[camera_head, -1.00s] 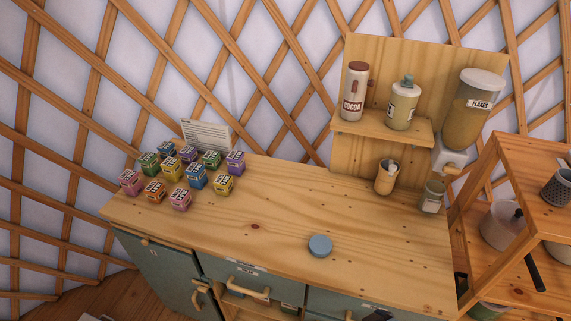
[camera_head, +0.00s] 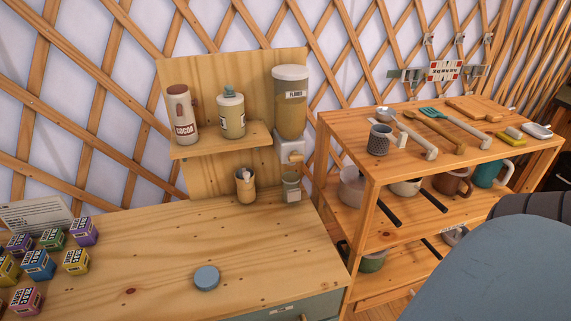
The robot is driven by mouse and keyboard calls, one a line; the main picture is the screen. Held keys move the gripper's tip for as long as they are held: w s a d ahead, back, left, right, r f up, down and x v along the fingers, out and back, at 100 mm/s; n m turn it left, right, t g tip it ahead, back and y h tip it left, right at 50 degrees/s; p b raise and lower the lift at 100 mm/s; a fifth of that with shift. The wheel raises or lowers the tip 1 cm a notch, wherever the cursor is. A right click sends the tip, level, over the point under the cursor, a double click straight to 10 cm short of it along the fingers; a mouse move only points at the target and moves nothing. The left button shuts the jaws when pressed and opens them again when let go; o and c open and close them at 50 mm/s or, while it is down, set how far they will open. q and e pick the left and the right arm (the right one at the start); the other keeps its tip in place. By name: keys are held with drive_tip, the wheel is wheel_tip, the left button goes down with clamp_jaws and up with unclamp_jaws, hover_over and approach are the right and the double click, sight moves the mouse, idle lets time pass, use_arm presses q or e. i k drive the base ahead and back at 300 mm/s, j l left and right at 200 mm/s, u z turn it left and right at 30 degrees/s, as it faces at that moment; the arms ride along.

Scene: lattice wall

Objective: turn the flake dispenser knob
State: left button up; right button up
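The flake dispenser (camera_head: 290,108) is mounted at the right end of the wooden back panel. It has a clear body with a tan fill, a pale lid and a label. Its wooden knob (camera_head: 296,158) sticks out from the white block (camera_head: 288,146) at the bottom. A small glass jar (camera_head: 291,188) with a pale label stands on the counter below the outlet. Neither of my grippers is in view.
A shelf (camera_head: 220,142) left of the dispenser holds a cocoa canister (camera_head: 181,115) and a pump bottle (camera_head: 231,113). A wooden cup (camera_head: 245,186), blue lid (camera_head: 206,278) and several small boxes (camera_head: 38,264) are on the counter (camera_head: 150,240). A utensil rack (camera_head: 400,158) stands right.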

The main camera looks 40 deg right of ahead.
sight(294, 156)
drive_tip(key=z, duration=1.4)
